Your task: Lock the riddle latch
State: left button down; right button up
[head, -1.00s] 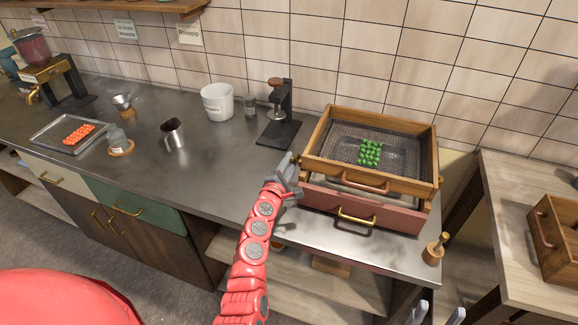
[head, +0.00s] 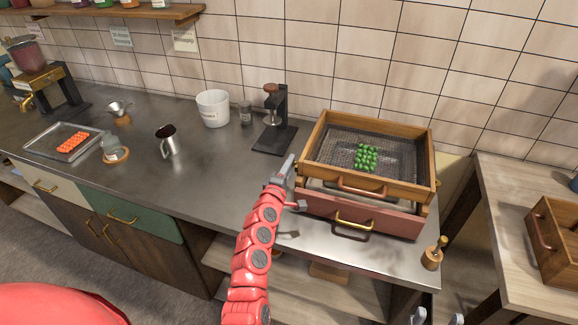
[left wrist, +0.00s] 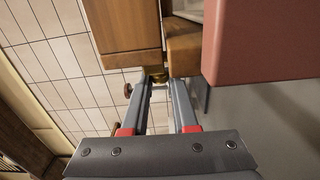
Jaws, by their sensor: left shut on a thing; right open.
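The riddle (head: 409,188), a wooden-framed mesh sieve with green pieces in it, sits on a reddish drawer box (head: 385,218) on the counter. My left gripper (head: 289,166) is at the riddle's left side, near its front corner. In the left wrist view, its fingers (left wrist: 158,78) are closed around a small brass piece, apparently the latch (left wrist: 156,72), beside the wooden frame (left wrist: 125,25). The fingers hide most of it, so its exact position is unclear. My right gripper (head: 437,319) shows only its fingertips at the bottom edge, apart and empty.
A press stand (head: 275,130), white tub (head: 212,108) and metal jug (head: 167,140) stand left of the riddle. A wooden-handled tool (head: 433,254) stands at the counter's front right corner. A side table (head: 510,200) with a wooden box is at right.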

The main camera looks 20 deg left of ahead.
pick_arm(q)
jog(key=shift+d, duration=0.1)
jog(key=c, duration=1)
grip_release()
jog(key=s+b, duration=0.4)
jog(key=s, duration=1.3)
jog(key=shift+s+a, duration=0.25)
jog(key=shift+a, duration=0.05)
